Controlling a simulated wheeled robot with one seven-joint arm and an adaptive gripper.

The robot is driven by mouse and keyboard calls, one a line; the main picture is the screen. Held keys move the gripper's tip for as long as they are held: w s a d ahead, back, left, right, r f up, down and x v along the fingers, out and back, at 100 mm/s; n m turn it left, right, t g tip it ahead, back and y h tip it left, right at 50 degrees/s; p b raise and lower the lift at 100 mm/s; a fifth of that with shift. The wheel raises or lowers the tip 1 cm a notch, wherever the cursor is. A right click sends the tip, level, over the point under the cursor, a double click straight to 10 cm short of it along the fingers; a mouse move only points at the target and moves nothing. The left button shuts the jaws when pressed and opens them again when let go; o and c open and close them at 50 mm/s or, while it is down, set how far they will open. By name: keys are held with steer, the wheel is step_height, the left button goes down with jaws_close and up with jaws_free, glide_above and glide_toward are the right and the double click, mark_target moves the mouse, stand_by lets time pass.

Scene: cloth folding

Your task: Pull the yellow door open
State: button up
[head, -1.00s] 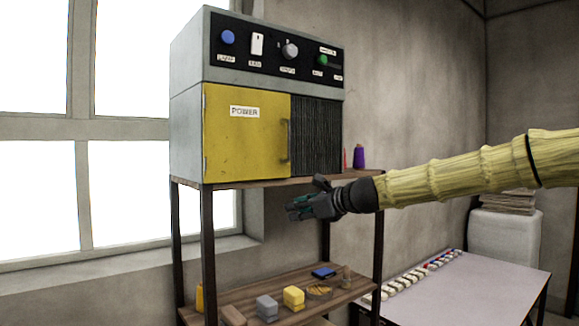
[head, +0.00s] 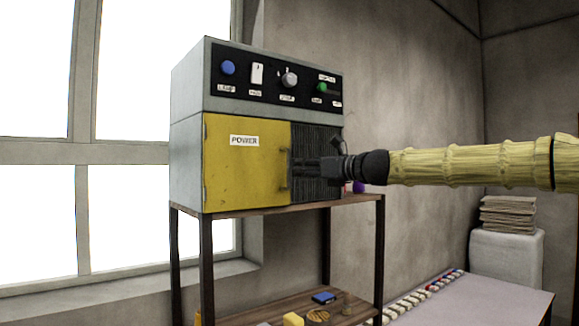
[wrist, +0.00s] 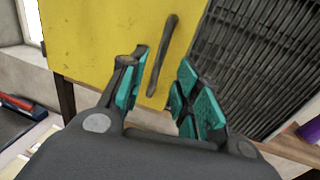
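The yellow door (head: 240,165) with a "POWER" label is shut on the front of a grey cabinet (head: 185,145). Its dark vertical handle (head: 284,168) is at the door's right edge. My gripper (head: 298,165) is in front of the handle in the head view, over the black ribbed panel. In the wrist view, my gripper (wrist: 167,95) is open, with its teal-padded fingers apart. The handle (wrist: 163,55) shows between and beyond the fingers, in front of the yellow door (wrist: 95,35). I cannot tell whether the fingers touch it.
The black ribbed panel (head: 318,140) is right of the door, with knobs and switches above. The cabinet stands on a wooden shelf rack (head: 250,212). A purple spool (head: 359,187) is beside it, below my arm. A table (head: 470,305) is at the lower right.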

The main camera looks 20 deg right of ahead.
mark_target(289, 184)
steer(key=shift+p+x, duration=0.8)
steer(key=shift+x, duration=2.3)
steer(key=shift+c, duration=0.5)
jaws_close()
